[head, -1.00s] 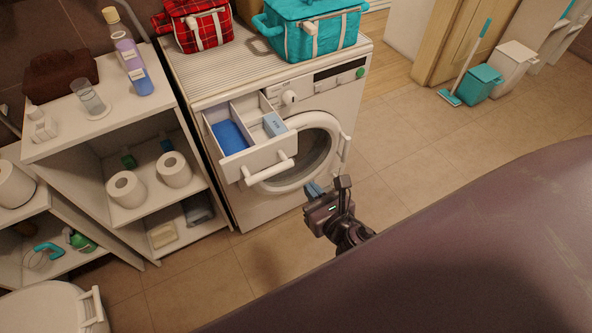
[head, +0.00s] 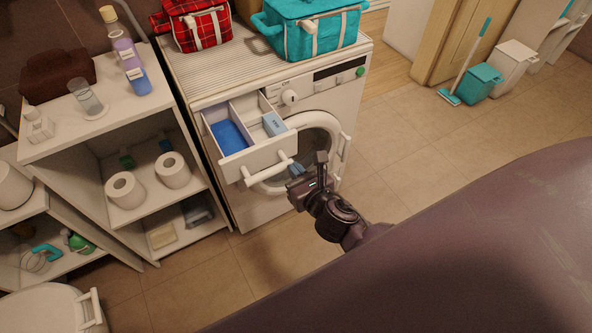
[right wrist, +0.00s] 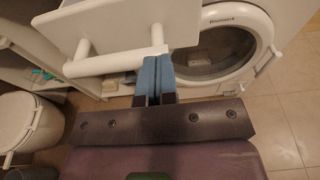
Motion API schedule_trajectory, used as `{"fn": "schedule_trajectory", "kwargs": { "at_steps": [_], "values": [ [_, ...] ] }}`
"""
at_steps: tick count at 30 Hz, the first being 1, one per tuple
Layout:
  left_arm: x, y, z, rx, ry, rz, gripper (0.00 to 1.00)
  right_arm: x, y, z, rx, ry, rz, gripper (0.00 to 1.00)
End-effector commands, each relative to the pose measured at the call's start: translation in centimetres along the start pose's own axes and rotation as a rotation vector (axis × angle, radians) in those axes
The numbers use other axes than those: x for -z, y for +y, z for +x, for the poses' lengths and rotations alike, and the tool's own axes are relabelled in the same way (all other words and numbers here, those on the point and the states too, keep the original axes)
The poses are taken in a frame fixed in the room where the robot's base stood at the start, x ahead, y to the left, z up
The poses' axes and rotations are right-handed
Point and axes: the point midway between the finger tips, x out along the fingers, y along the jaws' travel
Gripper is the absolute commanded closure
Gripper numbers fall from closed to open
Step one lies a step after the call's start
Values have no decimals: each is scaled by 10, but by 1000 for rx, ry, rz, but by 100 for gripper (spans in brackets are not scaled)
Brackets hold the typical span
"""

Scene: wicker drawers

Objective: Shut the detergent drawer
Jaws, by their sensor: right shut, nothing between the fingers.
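The white detergent drawer (head: 258,158) is pulled out of the upper left of the washing machine (head: 345,95). A blue compartment lies at its left and a small blue box (head: 273,124) at its right. A white bar handle (head: 262,174) runs across its front, and it also shows in the right wrist view (right wrist: 105,64). My right gripper (head: 296,169) is just in front of the right end of the handle. Its blue fingers (right wrist: 157,73) are shut and empty. I cannot tell whether they touch the handle. My left gripper is not in view.
The round washer door (head: 310,150) is behind and below the drawer. A white shelf unit (head: 110,150) with bottles and paper rolls stands at the left. A red plaid bag (head: 195,25) and a turquoise bag (head: 312,25) sit on the washer.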

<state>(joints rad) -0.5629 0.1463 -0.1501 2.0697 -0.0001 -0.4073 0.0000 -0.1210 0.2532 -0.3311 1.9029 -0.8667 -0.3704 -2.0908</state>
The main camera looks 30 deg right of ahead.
Motion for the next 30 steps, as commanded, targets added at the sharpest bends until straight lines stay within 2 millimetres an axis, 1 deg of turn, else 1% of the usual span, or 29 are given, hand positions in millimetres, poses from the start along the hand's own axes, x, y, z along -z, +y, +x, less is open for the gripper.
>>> {"fn": "schedule_trajectory", "kwargs": {
  "at_steps": [5, 8, 11, 14, 18, 24, 30],
  "values": [
    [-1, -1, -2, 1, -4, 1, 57, -2, 0, 7, 0, -1, -2, 100],
    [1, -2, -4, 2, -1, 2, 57, -6, 0, 18, 0, -3, -1, 100],
    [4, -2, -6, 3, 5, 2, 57, -11, 0, 36, 0, -5, -3, 100],
    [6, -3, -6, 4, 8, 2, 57, -16, 0, 59, 0, -6, -5, 100],
    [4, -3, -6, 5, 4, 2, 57, -22, 0, 93, 0, -5, -5, 100],
    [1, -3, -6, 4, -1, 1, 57, -28, 0, 137, 1, -2, -3, 100],
    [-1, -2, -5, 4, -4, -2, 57, -33, 0, 169, 0, 0, -3, 100]
  ]
}}
